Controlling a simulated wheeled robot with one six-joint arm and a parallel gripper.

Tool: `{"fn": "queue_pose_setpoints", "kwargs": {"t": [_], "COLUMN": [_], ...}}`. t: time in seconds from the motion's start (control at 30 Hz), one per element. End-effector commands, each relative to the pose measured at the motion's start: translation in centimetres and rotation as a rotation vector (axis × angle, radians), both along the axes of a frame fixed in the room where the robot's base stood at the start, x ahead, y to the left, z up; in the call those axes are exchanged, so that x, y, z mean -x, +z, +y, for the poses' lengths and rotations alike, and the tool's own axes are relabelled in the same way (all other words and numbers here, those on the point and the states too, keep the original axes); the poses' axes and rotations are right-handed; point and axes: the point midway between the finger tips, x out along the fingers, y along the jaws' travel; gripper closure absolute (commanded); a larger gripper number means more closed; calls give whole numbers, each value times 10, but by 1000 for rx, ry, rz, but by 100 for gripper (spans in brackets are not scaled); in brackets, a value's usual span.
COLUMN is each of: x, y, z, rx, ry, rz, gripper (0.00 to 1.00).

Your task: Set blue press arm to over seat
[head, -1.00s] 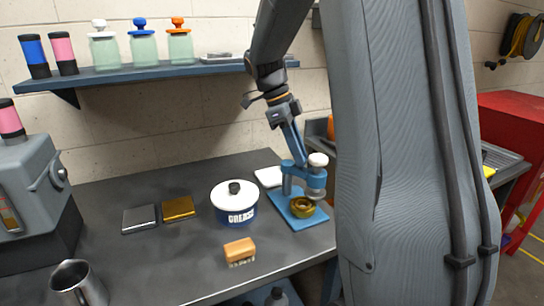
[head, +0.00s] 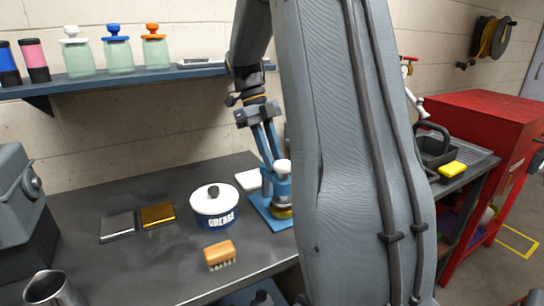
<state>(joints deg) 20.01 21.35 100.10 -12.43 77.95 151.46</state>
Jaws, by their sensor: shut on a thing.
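The blue press (head: 266,207) stands on the dark workbench, right of the grease pot. Its blue arm with a white knob (head: 283,166) shows beside my arm, which covers part of the press. A brass-coloured ring part (head: 281,213) sits on the press base, below the arm's head, and is partly hidden. My gripper (head: 268,150) points down at the press from above and behind. Its blue fingers are shut on the press arm, though the contact itself is hard to see.
A shelf (head: 130,80) with jars runs along the wall. A red cabinet (head: 485,130) stands at right.

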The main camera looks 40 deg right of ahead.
Motion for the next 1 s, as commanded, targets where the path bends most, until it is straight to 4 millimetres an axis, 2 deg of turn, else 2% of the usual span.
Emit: {"fn": "queue_pose_setpoints", "kwargs": {"t": [0.27, 0.3, 0.4, 0.77, 0.87, 1.0], "x": [0, 0, 0, -1, -1, -2], "y": [1, 0, 0, 4, 15, 40], "z": [0, 0, 0, 0, 0, -1], "rx": [1, 1, 1, 0, 1, 2], "ry": [-1, -1, 0, 0, 1, 0], "rz": [0, 0, 0, -2, -4, -7], "gripper": [100, 77, 61, 61, 61, 61]}}
